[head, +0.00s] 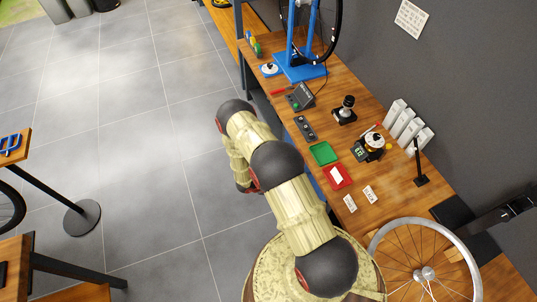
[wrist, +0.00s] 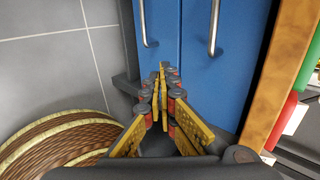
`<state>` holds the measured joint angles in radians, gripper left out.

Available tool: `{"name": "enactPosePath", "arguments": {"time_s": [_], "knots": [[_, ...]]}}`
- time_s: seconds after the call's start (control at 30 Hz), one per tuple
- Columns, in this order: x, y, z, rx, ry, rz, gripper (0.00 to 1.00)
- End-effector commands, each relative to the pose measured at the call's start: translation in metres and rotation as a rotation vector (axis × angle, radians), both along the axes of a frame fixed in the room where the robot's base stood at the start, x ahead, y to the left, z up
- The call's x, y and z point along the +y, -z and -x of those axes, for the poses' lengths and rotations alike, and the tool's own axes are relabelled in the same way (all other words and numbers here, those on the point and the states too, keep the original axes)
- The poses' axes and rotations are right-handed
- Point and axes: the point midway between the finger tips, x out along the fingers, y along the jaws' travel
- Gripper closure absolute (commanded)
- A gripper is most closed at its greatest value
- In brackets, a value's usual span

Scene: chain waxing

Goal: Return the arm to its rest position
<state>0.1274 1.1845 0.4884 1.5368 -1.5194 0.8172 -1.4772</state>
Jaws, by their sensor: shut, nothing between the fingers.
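My gripper (wrist: 163,78) shows in the wrist view with its yellow-padded fingers brought together at the tips and nothing between them. It points toward the blue cabinet doors (wrist: 230,75) under the bench, apart from them as far as I can tell. In the head view my arm rises from my base at the lower right, bends at the top and folds down over the floor at the left side of the bench. The gripper itself is hidden behind the arm links there.
The wooden workbench (head: 334,213) holds a green tray (head: 323,153), a red tray (head: 337,177), a blue stand (head: 299,68) and several small tools. A spoked wheel (head: 425,272) is at the lower right.

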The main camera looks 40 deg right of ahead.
Motion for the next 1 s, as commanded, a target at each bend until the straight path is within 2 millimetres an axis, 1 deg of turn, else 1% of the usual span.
{"name": "enactPosePath", "arguments": {"time_s": [0.27, 0.37, 0.43, 0.47, 0.57, 0.63, 0.7, 0.77, 0.8, 0.87, 0.97, 1.0], "knots": [[0.000, 0.000, 0.000, -0.014, 0.013, 0.003, 1.00], [0.000, 0.000, 0.000, -0.064, 0.062, 0.018, 1.00], [0.000, -0.001, 0.005, -0.118, 0.136, 0.037, 1.00], [0.001, -0.002, 0.010, -0.140, 0.181, 0.049, 1.00], [0.006, -0.006, 0.043, -0.202, 0.348, 0.097, 1.00], [0.011, -0.012, 0.066, -0.242, 0.468, 0.139, 1.00], [0.016, -0.028, 0.079, -0.301, 0.594, 0.186, 1.00], [0.021, -0.046, 0.084, -0.364, 0.706, 0.229, 1.00], [0.024, -0.058, 0.086, -0.402, 0.770, 0.254, 1.00], [0.028, -0.076, 0.087, -0.456, 0.859, 0.288, 1.00], [0.037, -0.107, 0.084, -0.550, 0.999, 0.339, 1.00], [0.041, -0.121, 0.083, -0.587, 1.056, 0.359, 1.00]]}}
